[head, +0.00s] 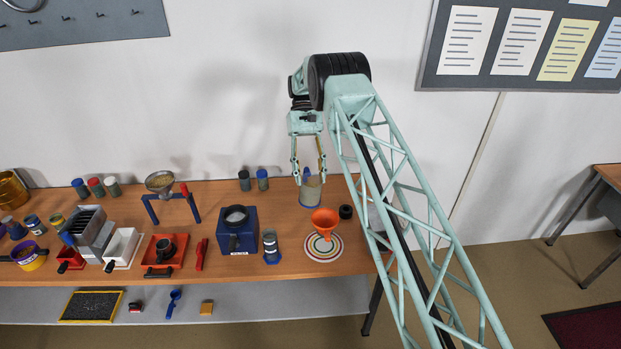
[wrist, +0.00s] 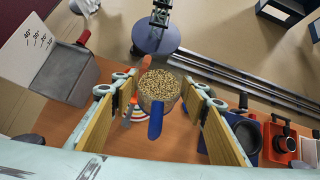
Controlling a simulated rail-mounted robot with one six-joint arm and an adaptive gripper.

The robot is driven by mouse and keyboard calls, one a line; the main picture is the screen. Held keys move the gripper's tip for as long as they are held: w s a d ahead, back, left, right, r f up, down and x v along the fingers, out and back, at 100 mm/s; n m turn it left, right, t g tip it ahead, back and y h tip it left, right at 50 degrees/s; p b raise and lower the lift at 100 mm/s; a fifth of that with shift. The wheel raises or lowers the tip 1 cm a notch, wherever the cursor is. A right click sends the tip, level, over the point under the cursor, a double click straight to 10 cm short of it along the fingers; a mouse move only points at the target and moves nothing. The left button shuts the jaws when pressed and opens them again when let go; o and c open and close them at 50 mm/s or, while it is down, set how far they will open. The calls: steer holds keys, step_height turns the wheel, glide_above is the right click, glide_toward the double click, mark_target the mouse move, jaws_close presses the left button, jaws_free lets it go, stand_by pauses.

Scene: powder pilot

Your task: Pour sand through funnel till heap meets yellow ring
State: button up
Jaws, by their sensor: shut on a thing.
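A grey cup (head: 312,194) with a blue handle is between the fingers of my gripper (head: 310,176). In the wrist view my gripper (wrist: 159,84) is shut on the cup (wrist: 157,104), which is upright and full of tan grains. I cannot tell whether the cup touches the table. The orange funnel (head: 325,217) stands in front of and slightly right of the cup, above a round mat (head: 323,254) with coloured rings. In the wrist view the funnel (wrist: 129,87) is partly hidden by my left finger. No heap is discernible on the mat, whose centre is hidden under the funnel.
A small black cylinder (head: 346,211) stands right of the funnel. Left of the mat are a grey jar (head: 271,243) and a blue box (head: 238,235). Two capped jars stand behind. My arm hides the table's right end.

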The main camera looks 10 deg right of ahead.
mark_target(318, 192)
steer(key=shift+f, duration=0.2)
steer(key=shift+d+f+t+y+b, duration=0.1)
steer(key=shift+f+t+y+b, duration=0.5)
steer(key=shift+f+b, duration=0.8)
steer(key=shift+s+r+n+t+y+b, duration=0.1)
steer(key=shift+r+n+t+y+b, duration=0.15)
steer(key=shift+n+t+y+b, duration=0.3)
steer(key=shift+d+r+b, duration=0.1)
steer(key=shift+b, duration=0.4)
steer(key=shift+s+d+n+t+y+b, duration=0.15)
steer(key=shift+n+t+y+b, duration=0.1)
steer(key=shift+t+y+b, duration=0.6)
steer(key=shift+s+d+f+n+t+y+b, duration=0.15)
steer(key=shift+f+t+y+b, duration=0.2)
steer(key=shift+b, duration=1.05)
steer(key=shift+s+d+f+n+t+y+b, duration=0.15)
steer(key=shift+f+y+b, duration=0.3)
steer(key=shift+b, duration=0.9)
steer(key=shift+s+d+f+n+t+y+b, duration=0.2)
steer(key=shift+f+t+y+b, duration=0.2)
steer(key=shift+b, duration=1.15)
steer(key=shift+s+d+f+n+t+y+b, duration=0.1)
steer(key=shift+f+n+t+y+b, duration=0.25)
steer(key=shift+b, duration=1.2)
steer(key=shift+d+f+y+b, duration=0.15)
steer(key=shift+f+y+b, duration=0.2)
steer(key=shift+b, duration=0.65)
steer(key=shift+s+d+r+t+y+b, duration=0.15)
steer(key=shift+t+y+b, duration=0.25)
steer(key=shift+b, duration=0.7)
